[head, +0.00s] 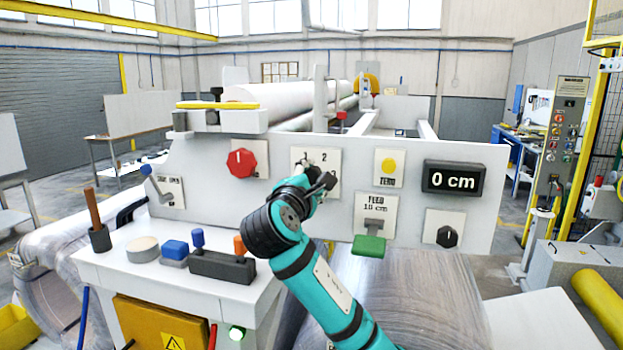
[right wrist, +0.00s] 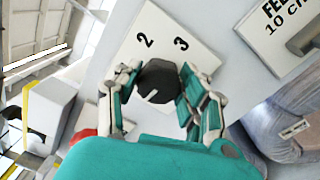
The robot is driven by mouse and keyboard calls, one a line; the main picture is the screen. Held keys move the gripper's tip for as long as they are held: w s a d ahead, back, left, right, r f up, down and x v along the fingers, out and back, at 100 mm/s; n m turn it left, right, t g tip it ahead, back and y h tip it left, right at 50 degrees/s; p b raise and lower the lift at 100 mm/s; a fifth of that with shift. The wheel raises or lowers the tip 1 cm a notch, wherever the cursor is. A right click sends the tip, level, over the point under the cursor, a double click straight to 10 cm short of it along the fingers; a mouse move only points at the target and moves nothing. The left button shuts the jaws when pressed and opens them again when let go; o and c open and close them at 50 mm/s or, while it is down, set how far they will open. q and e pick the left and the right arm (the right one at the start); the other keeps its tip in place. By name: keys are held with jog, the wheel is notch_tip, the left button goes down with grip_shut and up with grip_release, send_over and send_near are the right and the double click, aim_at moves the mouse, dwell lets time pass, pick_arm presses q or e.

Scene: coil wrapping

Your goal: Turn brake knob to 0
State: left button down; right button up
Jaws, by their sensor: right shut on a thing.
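The brake knob (right wrist: 158,80) is a dark, faceted knob with a white pointer mark, on a white plate (right wrist: 180,40) with the digits 2 and 3 in the right wrist view. The pointer mark is on the side away from those digits. My right gripper (right wrist: 155,88) is shut on the knob, one finger on each side. In the head view the right gripper (head: 312,174) is at the number plate (head: 333,160) and hides the knob and part of the plate. My left gripper is not in view.
On the same white panel are a red knob (head: 241,163), a yellow button (head: 389,166), a green feed lever (head: 369,245), a black knob (head: 446,236) and a display (head: 454,179) reading 0 cm. A control table (head: 130,280) with several items stands at lower left.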

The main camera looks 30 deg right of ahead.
jog(key=shift+n, duration=1)
jog(key=o, duration=1.2)
jog(key=v, duration=1.2)
